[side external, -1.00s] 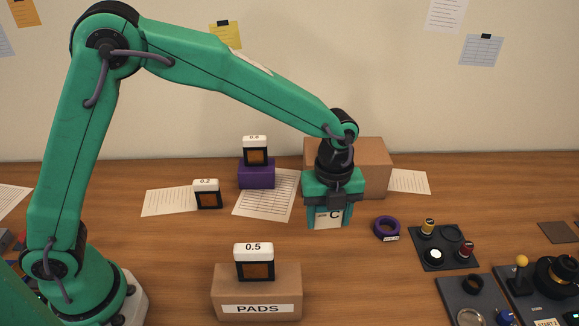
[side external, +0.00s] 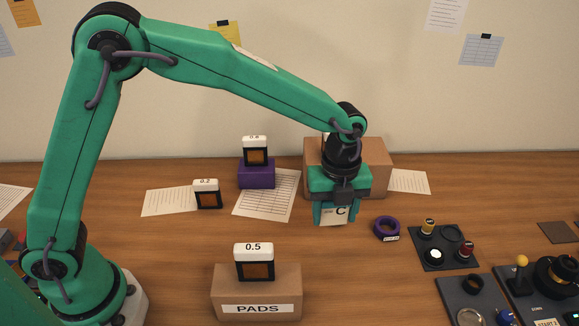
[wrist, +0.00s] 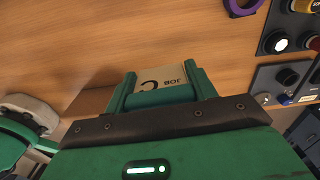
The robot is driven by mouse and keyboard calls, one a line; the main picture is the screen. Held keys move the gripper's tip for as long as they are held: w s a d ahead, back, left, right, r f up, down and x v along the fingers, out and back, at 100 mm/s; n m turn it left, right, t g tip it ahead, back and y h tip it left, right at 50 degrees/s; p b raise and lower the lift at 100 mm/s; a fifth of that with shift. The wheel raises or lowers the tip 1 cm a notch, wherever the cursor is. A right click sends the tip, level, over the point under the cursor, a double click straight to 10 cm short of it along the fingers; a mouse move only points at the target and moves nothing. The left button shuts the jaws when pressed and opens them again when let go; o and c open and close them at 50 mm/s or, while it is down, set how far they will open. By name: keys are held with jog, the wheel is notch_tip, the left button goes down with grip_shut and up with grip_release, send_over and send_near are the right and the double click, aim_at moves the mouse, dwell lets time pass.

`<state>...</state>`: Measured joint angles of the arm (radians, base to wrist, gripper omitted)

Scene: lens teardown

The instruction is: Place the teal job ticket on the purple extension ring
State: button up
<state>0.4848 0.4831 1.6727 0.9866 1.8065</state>
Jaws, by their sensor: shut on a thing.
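My gripper (side external: 337,220) is shut on the job ticket (side external: 333,213), a card whose visible face looks cream with a dark C. In the wrist view the ticket (wrist: 167,84) sits between the two green fingers, with lettering on it; its teal colour cannot be told apart from the fingers. The purple extension ring (side external: 386,228) lies on the table to the right of the gripper, with a small white label on its front. It also shows at the top edge of the wrist view (wrist: 232,8), partly cut off. The ticket is held above the table, apart from the ring.
A dark tray (side external: 428,262) with several small parts stands right of the ring. A cardboard box (side external: 375,160) is behind the gripper. A PADS box (side external: 256,285) bearing a 0.5 block (side external: 254,262) is at front left.

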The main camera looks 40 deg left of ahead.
jog(key=w+d+r, duration=0.1)
jog(key=w+d, duration=0.1)
jog(key=d, duration=0.4)
jog(key=w+d+r, duration=0.2)
jog(key=w+d, duration=0.1)
jog(key=d, duration=0.3)
jog(key=shift+d+r+m, duration=0.25)
jog(key=shift+m, duration=0.15)
send_over(388, 225)
notch_tip(388, 225, down, 7)
jog(key=shift+f, duration=0.1)
jog(key=shift+f, duration=1.9)
jog(key=shift+f, duration=0.15)
jog(key=o, duration=1)
jog(key=shift+c, duration=0.2)
